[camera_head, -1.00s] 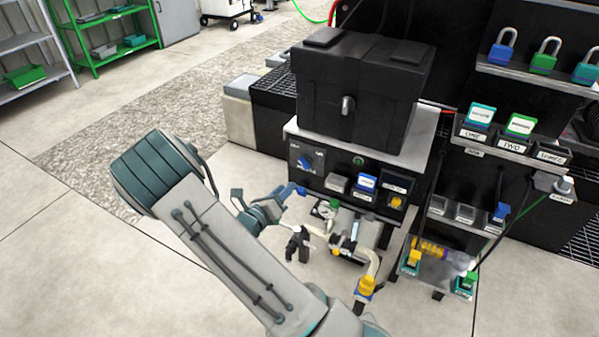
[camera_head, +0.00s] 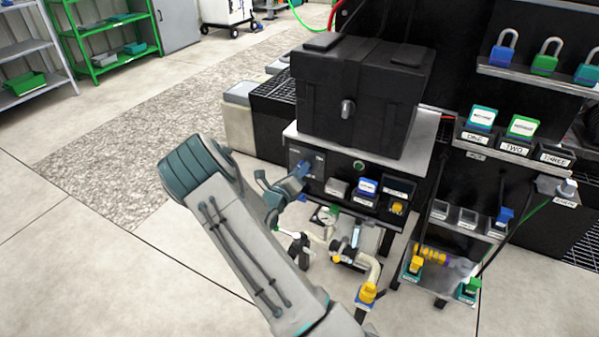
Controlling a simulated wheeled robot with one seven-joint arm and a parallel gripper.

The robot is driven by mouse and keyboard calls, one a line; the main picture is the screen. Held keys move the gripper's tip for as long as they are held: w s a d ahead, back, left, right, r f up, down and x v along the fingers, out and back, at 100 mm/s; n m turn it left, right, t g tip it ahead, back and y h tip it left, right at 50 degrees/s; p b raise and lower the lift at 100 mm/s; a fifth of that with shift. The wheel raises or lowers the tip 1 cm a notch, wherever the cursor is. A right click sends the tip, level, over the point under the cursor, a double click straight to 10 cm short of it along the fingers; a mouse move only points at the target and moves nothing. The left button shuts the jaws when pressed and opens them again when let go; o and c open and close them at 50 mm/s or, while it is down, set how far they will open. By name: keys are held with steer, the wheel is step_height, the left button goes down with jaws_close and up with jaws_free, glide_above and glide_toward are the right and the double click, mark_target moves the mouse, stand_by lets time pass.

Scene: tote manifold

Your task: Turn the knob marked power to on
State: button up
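The black control panel (camera_head: 320,165) is on the front of the metal stand. Its blue knob (camera_head: 304,167) is at the panel's left end, below two small labels that are too small to read surely. My gripper (camera_head: 300,176) reaches in from the left, with its tips at the knob. It partly covers the knob, so the pointer direction is hidden. I cannot tell whether the fingers touch it or how far apart they are.
A green button (camera_head: 358,164) and a blue-and-white switch (camera_head: 366,187) are right of the knob. A black toolbox (camera_head: 355,95) sits on the stand above. Pipes with a yellow fitting (camera_head: 368,292) are below. Open floor lies to the left.

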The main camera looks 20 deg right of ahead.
steer(key=shift+w+d, duration=0.2)
steer(key=shift+d, duration=0.1)
jaws_close()
steer(key=shift+s+d+f+m+b, duration=0.1)
steer(key=shift+s+m+b, duration=0.05)
steer(key=shift+m+b, duration=2.45)
steer(key=shift+s+d+r+m+b, duration=0.1)
steer(key=shift+m+b, duration=1.55)
steer(key=shift+m, duration=1.75)
steer(key=shift+s+d+f+m+b, duration=0.1)
steer(key=shift+s+m+b, duration=0.05)
steer(key=shift+m+b, duration=2.45)
steer(key=shift+m+p, duration=0.35)
steer(key=shift+m, duration=0.15)
